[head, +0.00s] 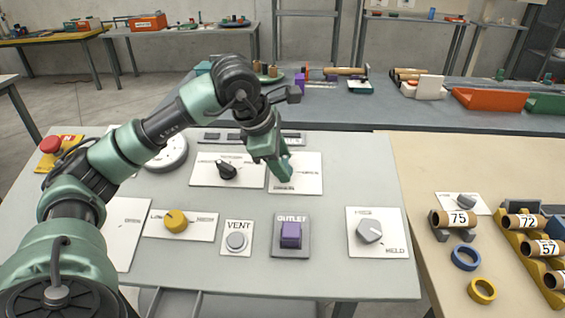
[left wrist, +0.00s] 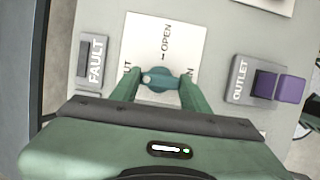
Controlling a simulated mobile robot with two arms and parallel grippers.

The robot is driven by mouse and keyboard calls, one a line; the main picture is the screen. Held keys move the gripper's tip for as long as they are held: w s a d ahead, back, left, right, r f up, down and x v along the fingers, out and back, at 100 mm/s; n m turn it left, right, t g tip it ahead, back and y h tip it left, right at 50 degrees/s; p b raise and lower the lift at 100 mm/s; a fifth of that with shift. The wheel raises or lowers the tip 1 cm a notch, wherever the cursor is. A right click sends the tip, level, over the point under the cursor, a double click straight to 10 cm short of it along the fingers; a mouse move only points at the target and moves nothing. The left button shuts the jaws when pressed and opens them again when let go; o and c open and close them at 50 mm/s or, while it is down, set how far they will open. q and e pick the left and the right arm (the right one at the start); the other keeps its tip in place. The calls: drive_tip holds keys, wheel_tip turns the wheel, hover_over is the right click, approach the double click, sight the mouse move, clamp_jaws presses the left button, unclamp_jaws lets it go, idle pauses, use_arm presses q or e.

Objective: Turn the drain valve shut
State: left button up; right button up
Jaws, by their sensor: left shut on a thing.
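The valve is a small teal handle (left wrist: 166,82) on a white plate (left wrist: 160,35). In the left wrist view the plate reads OPEN with an arrow, and the letters UT show at its left edge, partly hidden by a finger. A pale round spot sits at the handle's left end. My left gripper (left wrist: 162,80) is shut on the handle, one finger at each end. In the head view my left gripper (head: 285,175) is down at the plate (head: 312,165) and hides the handle. My right gripper is not in view.
Close by are the OUTLET plate (head: 276,246) with a purple block (head: 291,234), a black knob (head: 226,170), the VENT button (head: 236,241), a yellow knob (head: 175,221) and a grey knob (head: 369,231). Cardboard tubes (head: 458,218) and rings lie on the tan table.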

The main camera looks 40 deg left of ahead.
use_arm(q)
drive_tip(key=shift+a, duration=0.1)
drive_tip(key=o, duration=1.4)
drive_tip(key=shift+c, duration=0.2)
drive_tip(key=v, duration=0.7)
drive_tip(key=shift+s+r, duration=0.25)
drive_tip(key=shift+r, duration=0.05)
drive_tip(key=shift+r, duration=0.1)
